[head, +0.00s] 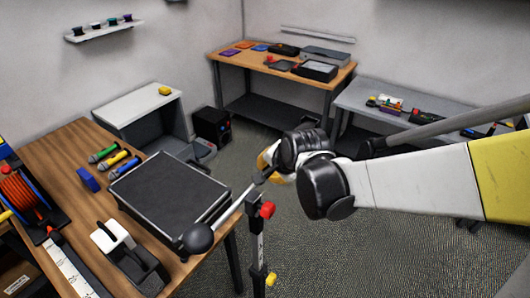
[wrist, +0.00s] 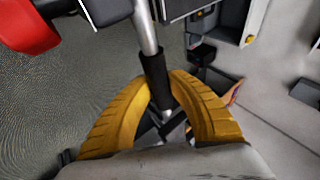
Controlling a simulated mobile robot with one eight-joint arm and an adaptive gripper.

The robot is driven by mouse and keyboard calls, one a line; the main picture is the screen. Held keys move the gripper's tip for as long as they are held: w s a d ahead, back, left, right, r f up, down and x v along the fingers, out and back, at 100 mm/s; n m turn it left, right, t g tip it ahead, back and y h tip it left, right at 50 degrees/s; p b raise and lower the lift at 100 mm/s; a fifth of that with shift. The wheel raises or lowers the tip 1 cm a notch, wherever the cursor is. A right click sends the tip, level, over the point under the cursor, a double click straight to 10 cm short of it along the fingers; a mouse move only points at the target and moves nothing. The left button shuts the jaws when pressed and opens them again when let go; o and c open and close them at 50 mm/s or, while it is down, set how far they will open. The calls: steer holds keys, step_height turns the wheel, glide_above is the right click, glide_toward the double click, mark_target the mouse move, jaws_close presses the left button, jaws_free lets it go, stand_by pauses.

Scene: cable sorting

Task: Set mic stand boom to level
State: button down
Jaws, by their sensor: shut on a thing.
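The mic stand shows in the head view as an upright black-and-grey pole (head: 257,240) with a red knob (head: 267,210) near its top. Its boom (head: 232,212) is a thin light rod, tilted, rising to the right from a dark ball (head: 198,238) at its lower left end. My gripper (head: 264,172) is at the boom's upper right end. In the wrist view my gripper's yellow fingers (wrist: 170,100) are shut around the boom's black sleeve (wrist: 155,68), with the silver tube (wrist: 145,25) running up from it. The red knob (wrist: 28,28) shows at top left.
A wooden table (head: 75,145) at left holds a black case (head: 170,193), microphones (head: 117,160), a cable reel (head: 27,197) and a power strip (head: 72,268). The ball is beside the case. Another wooden table (head: 233,60) and a grey bench (head: 352,97) stand behind. Carpet is open at lower right.

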steer(key=c, duration=1.2)
jaws_free()
steer(key=v, duration=1.2)
steer(key=s+d+f+n+h+b, duration=0.1)
steer(key=s+d+f+n+b, duration=0.2)
steer(key=s+f+b, duration=0.1)
steer(key=s+d+f+n+b, duration=0.3)
steer(key=s+d+f, duration=0.1)
steer(key=f, duration=0.2)
steer(key=s+d+f+n+h+b, duration=0.1)
steer(key=s+d+f+n+b, duration=0.1)
steer(key=s+d+f+b, duration=0.2)
steer(key=shift+s+d+f+n+h+b, duration=0.15)
steer(key=shift+s+f+n+h+b, duration=0.15)
steer(key=shift+s+f+n+b, duration=0.15)
